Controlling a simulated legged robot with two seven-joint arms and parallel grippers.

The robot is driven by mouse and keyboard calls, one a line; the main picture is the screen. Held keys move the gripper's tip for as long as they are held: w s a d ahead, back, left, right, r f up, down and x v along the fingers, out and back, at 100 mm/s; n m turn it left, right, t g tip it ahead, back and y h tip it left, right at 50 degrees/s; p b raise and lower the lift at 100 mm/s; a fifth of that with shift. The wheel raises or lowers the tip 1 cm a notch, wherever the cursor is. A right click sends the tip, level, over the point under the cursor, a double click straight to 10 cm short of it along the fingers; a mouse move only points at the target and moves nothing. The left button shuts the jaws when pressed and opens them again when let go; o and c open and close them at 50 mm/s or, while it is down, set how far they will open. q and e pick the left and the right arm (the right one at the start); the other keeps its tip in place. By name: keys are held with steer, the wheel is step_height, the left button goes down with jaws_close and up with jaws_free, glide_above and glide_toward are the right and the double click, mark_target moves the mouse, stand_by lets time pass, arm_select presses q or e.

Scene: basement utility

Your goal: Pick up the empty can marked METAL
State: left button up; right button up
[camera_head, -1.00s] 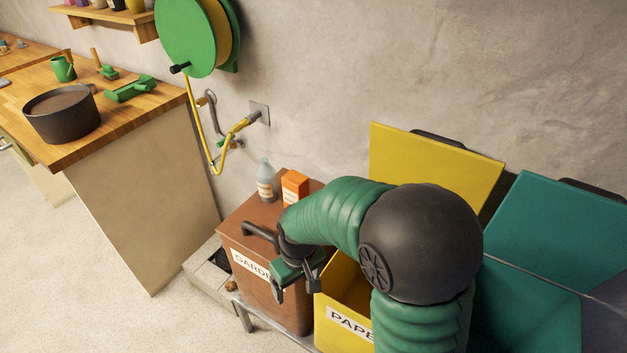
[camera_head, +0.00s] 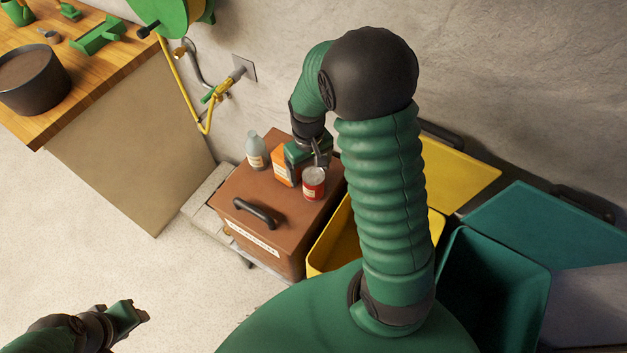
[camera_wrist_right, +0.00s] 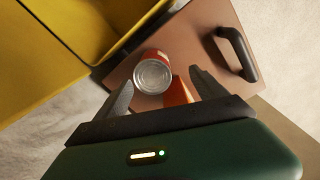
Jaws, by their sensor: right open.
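A red can (camera_head: 314,184) with a pale label and a silver end stands on the brown lid of a box, near its right edge. My right gripper (camera_head: 318,158) is just behind and above the can in the head view, open and empty. In the right wrist view the can (camera_wrist_right: 153,72) shows its silver end between the two spread fingers, nearer the left one. Its marking is too small to read. My left gripper (camera_head: 132,318) is low at the left, far from the can; its jaw state is unclear.
On the brown box (camera_head: 240,195) an orange carton (camera_head: 284,167) is close to the right gripper, with a bottle (camera_head: 256,150) left of it and a black handle (camera_head: 256,213) in front. A yellow bin (camera_head: 335,240) and a teal bin (camera_head: 490,285) stand to the right.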

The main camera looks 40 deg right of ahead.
mark_target(308, 176)
steer(key=f, duration=0.4)
steer(key=shift+w+a, duration=0.1)
steer(key=shift+w, duration=0.15)
steer(key=f, duration=0.1)
steer(key=d+f, duration=0.1)
steer(key=f, duration=0.1)
steer(key=d+f, duration=0.1)
steer(key=f, duration=0.1)
steer(key=shift+s+d+f+b, duration=0.1)
steer(key=shift+s+d+b, duration=0.05)
steer(key=shift+s+b, duration=0.15)
steer(key=shift+w+f, duration=0.1)
steer(key=shift+f, duration=0.3)
steer(key=shift+w+a, duration=0.15)
steer(key=shift+a, duration=0.4)
steer(key=shift+c, duration=0.4)
steer(key=shift+r, duration=0.1)
steer(key=shift+c, duration=1.1)
steer(key=shift+d, duration=0.25)
steer(key=c, duration=1)
steer(key=shift+c, duration=0.6)
arm_select(q)
steer(key=shift+w+d+f, duration=0.1)
steer(key=shift+w+f, duration=0.1)
steer(key=shift+f, duration=0.35)
arm_select(e)
steer(key=shift+a, duration=0.1)
